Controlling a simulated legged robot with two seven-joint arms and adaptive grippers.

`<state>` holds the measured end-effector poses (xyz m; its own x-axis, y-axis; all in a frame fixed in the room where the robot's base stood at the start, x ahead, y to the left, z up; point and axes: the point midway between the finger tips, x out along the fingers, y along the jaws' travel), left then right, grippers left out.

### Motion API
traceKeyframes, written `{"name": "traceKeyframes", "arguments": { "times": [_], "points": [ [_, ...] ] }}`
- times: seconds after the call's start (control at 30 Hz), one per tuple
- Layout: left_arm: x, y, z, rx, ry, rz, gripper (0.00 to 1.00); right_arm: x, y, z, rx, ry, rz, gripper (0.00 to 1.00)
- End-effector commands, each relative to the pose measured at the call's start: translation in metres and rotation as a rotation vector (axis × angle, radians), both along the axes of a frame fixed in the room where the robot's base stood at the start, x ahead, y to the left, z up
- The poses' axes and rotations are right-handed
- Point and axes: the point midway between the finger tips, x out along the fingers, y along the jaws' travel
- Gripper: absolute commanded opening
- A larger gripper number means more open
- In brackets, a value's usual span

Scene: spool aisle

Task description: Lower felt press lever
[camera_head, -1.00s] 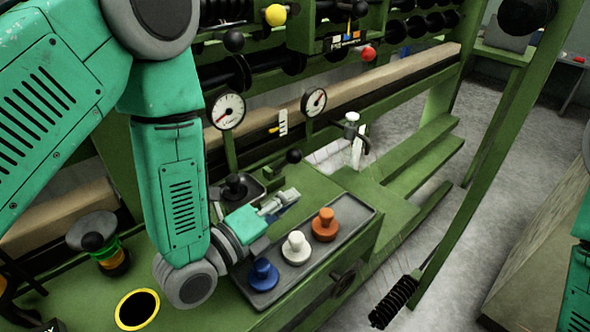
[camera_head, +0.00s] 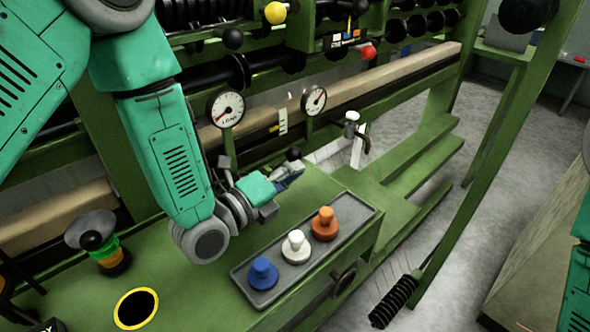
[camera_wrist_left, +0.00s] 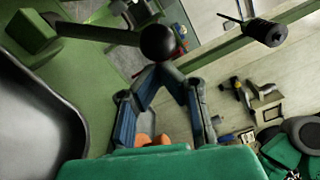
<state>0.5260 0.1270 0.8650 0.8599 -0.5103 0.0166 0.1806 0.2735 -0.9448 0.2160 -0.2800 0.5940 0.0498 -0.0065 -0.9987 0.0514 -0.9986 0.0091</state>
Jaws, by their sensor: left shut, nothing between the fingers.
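The lever's black ball knob (camera_head: 294,153) stands over the green bench top, behind the stamp tray. In the left wrist view the knob (camera_wrist_left: 157,42) sits at the end of a dark rod (camera_wrist_left: 95,33) that runs left to a green block (camera_wrist_left: 35,32). My left gripper (camera_head: 296,172) is shut and empty, just in front of the knob in the head view. In the wrist view its fingertips (camera_wrist_left: 160,70) come together just below the knob; I cannot tell whether they touch it. The lever's base is mostly hidden by my gripper. My right gripper is out of view.
A grey tray (camera_head: 262,297) holds blue (camera_head: 263,273), white (camera_head: 295,246) and orange (camera_head: 324,223) knobbed pieces. Two dial gauges (camera_head: 226,108) (camera_head: 315,101) stand behind. A yellow-rimmed hole (camera_head: 136,308) is at the front left. A clamp-like fixture (camera_head: 354,135) stands right of the lever.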

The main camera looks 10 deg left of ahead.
Motion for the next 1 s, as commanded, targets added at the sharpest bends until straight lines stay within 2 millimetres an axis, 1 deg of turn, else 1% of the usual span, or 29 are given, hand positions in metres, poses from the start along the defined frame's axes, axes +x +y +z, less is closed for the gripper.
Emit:
{"name": "traceKeyframes", "arguments": {
  "times": [0.57, 0.77, 1.0],
  "points": [
    [0.004, 0.006, 0.011, -0.085, 0.055, 0.001, 0.00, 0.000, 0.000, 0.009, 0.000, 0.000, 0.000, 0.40],
    [0.009, 0.013, 0.020, -0.160, 0.103, 0.003, 0.00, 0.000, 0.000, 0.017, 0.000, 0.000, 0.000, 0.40],
    [0.017, 0.026, 0.032, -0.301, 0.197, 0.003, 0.00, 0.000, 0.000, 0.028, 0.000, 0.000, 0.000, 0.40]
  ]
}}
